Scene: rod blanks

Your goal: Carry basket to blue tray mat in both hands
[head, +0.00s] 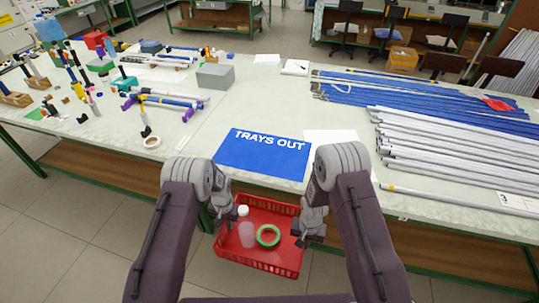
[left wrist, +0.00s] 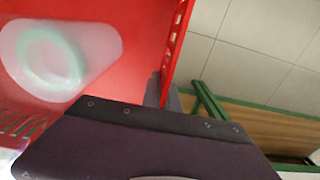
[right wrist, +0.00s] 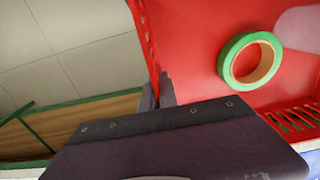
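A red basket (head: 260,260) hangs in front of the table, over the floor, between my two grippers. It holds a translucent bottle with a white cap (head: 246,232) and a green tape roll (head: 268,236). My left gripper (head: 229,222) is shut on the basket's left wall; in the left wrist view the fingers (left wrist: 163,92) straddle the red wall. My right gripper (head: 303,232) is shut on the right wall, and its fingers (right wrist: 157,92) straddle it in the right wrist view. The blue mat (head: 262,155) marked "TRAYS OUT" lies flat and empty on the table's front part.
The table (head: 180,150) stands between the basket and the mat's far side. A grey box (head: 215,77) stands behind the mat. A white sheet (head: 330,143) lies right of it. Grey rods (head: 450,145) lie to the right; a tape roll (head: 152,142) lies left.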

